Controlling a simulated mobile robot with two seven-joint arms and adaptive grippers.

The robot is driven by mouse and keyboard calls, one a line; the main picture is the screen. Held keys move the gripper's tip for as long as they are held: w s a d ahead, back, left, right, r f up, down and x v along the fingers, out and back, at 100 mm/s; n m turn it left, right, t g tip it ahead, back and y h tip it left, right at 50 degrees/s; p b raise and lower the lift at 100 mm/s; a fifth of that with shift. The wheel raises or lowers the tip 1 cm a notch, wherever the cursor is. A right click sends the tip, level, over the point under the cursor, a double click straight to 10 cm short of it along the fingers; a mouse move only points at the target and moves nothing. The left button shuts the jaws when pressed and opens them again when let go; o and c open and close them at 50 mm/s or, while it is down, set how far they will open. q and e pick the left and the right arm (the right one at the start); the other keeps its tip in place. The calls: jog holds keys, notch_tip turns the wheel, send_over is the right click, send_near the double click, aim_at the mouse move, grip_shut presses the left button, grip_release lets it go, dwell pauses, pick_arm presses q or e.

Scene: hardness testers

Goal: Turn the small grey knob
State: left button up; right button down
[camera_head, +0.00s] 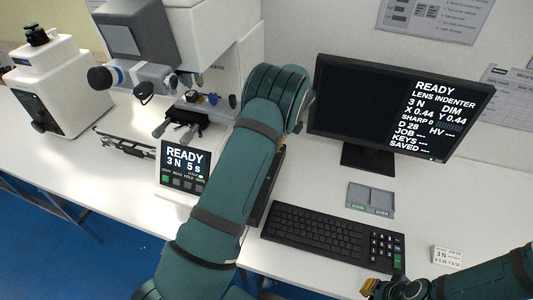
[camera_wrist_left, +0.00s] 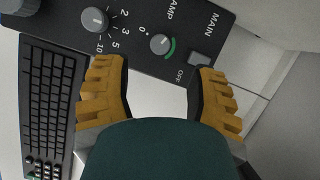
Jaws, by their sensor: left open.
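In the left wrist view a dark panel (camera_wrist_left: 130,18) carries two grey knobs. The smaller-looking grey knob (camera_wrist_left: 160,44) has a green arc and a 0 mark beside it. The other grey knob (camera_wrist_left: 94,20) has numbers such as 2, 3, 5 and 10 around it. My left gripper (camera_wrist_left: 158,88) is open and empty, its yellow-padded fingers apart, with the knob with the green arc seen above the gap between them, not touched. In the head view my left arm hides that gripper and the panel. My right gripper (camera_head: 384,289) is at the bottom right edge, partly cut off.
A white hardness tester (camera_head: 215,50) with its READY display (camera_head: 185,168) stands behind my left arm. A monitor (camera_head: 395,105), a keyboard (camera_head: 330,237) and a small grey pad (camera_head: 371,199) are to the right. A switch (camera_wrist_left: 199,58) is near the right finger.

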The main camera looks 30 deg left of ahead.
pick_arm(q)
jog(key=x, duration=0.7)
jog(key=shift+f, duration=0.3)
grip_shut()
